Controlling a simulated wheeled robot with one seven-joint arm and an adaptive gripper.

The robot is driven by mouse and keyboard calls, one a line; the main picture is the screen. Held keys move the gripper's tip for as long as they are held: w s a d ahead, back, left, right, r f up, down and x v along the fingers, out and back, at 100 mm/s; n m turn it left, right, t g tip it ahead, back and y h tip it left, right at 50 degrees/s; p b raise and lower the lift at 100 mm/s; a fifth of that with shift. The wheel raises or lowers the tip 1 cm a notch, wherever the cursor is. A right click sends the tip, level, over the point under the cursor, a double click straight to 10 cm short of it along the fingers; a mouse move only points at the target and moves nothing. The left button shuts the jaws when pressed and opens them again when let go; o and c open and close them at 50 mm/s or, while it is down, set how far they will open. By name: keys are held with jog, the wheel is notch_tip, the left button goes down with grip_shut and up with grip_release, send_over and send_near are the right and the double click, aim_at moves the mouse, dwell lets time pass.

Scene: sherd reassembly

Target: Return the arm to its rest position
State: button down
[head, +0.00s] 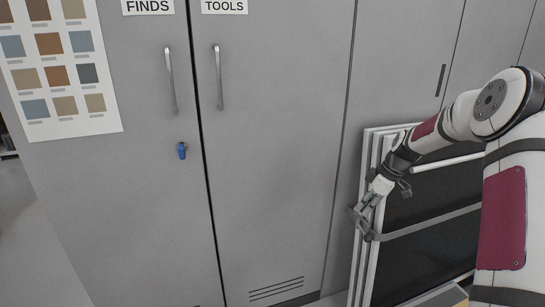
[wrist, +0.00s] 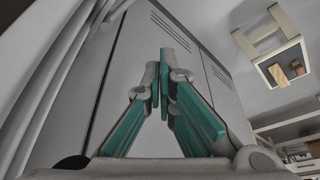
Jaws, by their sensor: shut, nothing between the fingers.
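My gripper (head: 366,214) is at the lower right of the head view, in front of the framed dark panels. Its fingers point down and to the left. In the wrist view my gripper (wrist: 162,75) shows teal finger pads that meet at the tips, with nothing between them. My white arm with dark red panels comes in from the right edge of the head view and is bent at the elbow.
Grey cabinet doors labelled FINDS (head: 105,180) and TOOLS (head: 275,150) are shut; a blue key (head: 182,150) is in the FINDS door. White-framed panels (head: 425,257) lean at the right, close to my gripper.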

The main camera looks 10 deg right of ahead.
jog(key=s+a+r+m+g+h, duration=0.2)
jog(key=s+a+r+m+h, duration=0.15)
jog(key=s+a+r, duration=1.55)
jog(key=s+a+m, duration=0.3)
jog(key=s, duration=1.1)
jog(key=s+a+m, duration=0.2)
jog(key=s+m, duration=0.1)
jog(key=s, duration=1)
notch_tip(320, 180, up, 27)
jog(key=t+p, duration=0.3)
jog(key=p, duration=2.3)
jog(key=shift+t, duration=0.3)
jog(key=shift+d+f+y, duration=0.1)
jog(key=shift+y, duration=0.15)
